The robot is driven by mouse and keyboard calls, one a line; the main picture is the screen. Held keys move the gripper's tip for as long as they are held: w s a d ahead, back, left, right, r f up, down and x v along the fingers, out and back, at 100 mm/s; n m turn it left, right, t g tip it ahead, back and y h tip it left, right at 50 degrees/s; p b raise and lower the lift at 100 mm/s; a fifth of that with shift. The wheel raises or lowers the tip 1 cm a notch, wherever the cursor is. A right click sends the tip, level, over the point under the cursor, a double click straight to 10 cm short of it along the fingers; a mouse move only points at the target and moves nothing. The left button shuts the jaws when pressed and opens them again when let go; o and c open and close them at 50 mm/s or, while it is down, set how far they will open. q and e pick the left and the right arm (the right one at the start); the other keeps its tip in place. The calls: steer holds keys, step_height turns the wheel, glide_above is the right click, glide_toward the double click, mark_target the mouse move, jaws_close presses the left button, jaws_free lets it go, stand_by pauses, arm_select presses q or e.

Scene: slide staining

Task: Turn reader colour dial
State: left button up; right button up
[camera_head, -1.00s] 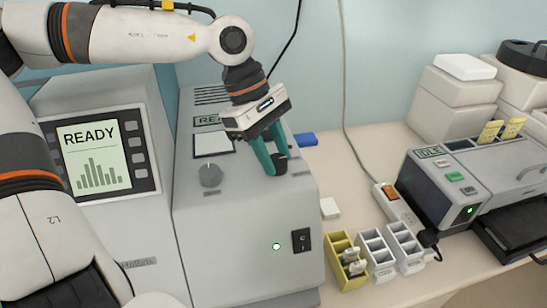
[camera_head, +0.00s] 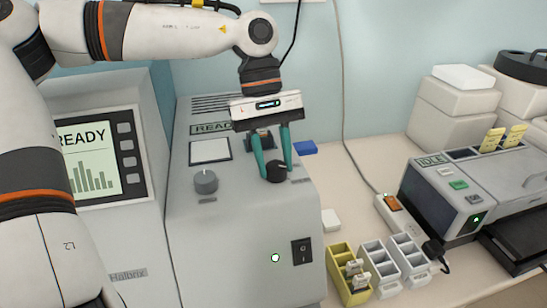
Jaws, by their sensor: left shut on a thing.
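The reader (camera_head: 240,230) is the grey box in the middle, with a sloped top panel. A black dial (camera_head: 278,172) sits on the right of that panel. My left gripper (camera_head: 276,168) points down at it from above, its two teal fingers shut on the black dial, one on each side. A grey dial (camera_head: 206,181) sits to the left on the same panel, clear of the gripper. My right gripper is not in view.
A screen reading READY (camera_head: 88,158) stands at left. A power switch (camera_head: 302,251) and lit green light are on the reader's front. Yellow (camera_head: 340,266) and white racks (camera_head: 378,262) stand at right, before an IDLE machine (camera_head: 450,195). A blue block (camera_head: 305,148) lies behind.

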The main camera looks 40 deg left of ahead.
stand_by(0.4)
arm_select(q)
steer(key=o, duration=1)
steer(key=shift+c, duration=0.2)
steer(key=b+v, duration=0.1)
steer(key=v, duration=1.1)
